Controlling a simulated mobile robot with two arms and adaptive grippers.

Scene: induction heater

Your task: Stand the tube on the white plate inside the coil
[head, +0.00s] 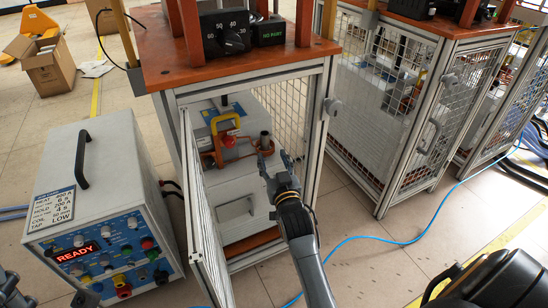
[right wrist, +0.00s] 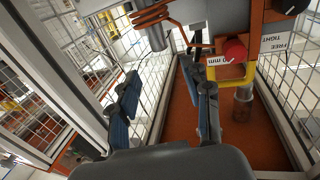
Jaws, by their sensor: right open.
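The grey tube (head: 265,141) shows at the copper-coloured coil (head: 268,151) inside the open cage in the head view. In the right wrist view a grey cylinder that looks like the tube (right wrist: 156,38) passes below the coil turns (right wrist: 152,14), near the top edge. My right gripper (head: 274,160) is open in front of the coil, just below and right of the tube. In the right wrist view its two fingers (right wrist: 166,100) stand wide apart with nothing between them. I cannot make out the white plate for certain. My left gripper is not clearly in view.
The cage door (head: 206,215) stands open at the left of the opening. A yellow bracket (head: 213,122) with a red knob (head: 228,141) is left of the coil. Mesh walls close the sides. A power unit (head: 95,190) reading READY stands on the left. A blue hose (head: 370,239) lies on the floor.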

